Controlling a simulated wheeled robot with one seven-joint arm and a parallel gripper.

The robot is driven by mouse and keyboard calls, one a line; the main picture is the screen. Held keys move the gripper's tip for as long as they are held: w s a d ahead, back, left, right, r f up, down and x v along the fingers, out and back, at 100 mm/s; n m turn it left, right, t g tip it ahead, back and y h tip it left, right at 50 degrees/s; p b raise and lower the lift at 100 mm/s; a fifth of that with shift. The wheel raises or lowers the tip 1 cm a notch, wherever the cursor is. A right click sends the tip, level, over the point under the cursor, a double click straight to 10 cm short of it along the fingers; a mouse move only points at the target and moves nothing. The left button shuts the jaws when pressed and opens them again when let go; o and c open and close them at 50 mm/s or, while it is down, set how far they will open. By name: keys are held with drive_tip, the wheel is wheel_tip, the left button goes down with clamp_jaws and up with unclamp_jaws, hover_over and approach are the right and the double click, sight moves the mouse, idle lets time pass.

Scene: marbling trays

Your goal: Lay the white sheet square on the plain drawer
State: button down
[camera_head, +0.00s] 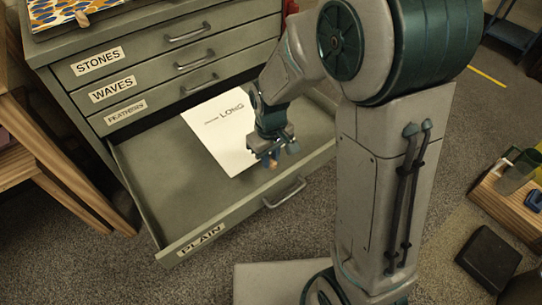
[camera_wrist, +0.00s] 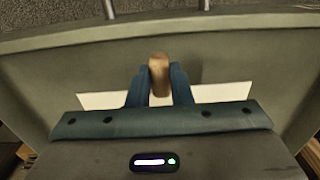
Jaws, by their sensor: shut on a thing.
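The white sheet (camera_head: 216,130) lies in the open plain drawer (camera_head: 160,175), printed with "LONG" near its far edge. In the wrist view the sheet (camera_wrist: 222,92) shows as a strip on both sides of the fingers, its edge slightly tilted against the drawer front; I cannot tell exactly how square it lies. My gripper (camera_head: 270,158) is over the sheet's near right part, hiding some of it. Its fingers (camera_wrist: 159,85) are shut on a small rounded tan-brown piece (camera_wrist: 159,70). I cannot tell whether this piece touches the sheet.
The drawer's front carries a "PLAIN" label (camera_head: 201,240) and a metal handle (camera_head: 284,192). Shut drawers labelled stones (camera_head: 98,61), waves and feathers are above. A patterned tray (camera_head: 75,12) is on the cabinet top. The drawer floor left of the sheet is bare. A wooden crate (camera_head: 510,205) stands at right.

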sight(271, 176)
drive_tip(key=shift+s, duration=0.1)
drive_tip(key=shift+d, duration=0.1)
drive_tip(key=shift+f+b, duration=2.75)
drive_tip(key=shift+f, duration=1.25)
drive_tip(key=shift+s+f, duration=0.15)
drive_tip(key=shift+f, duration=0.25)
drive_tip(key=c, duration=0.8)
unclamp_jaws()
drive_tip(key=shift+r, duration=0.1)
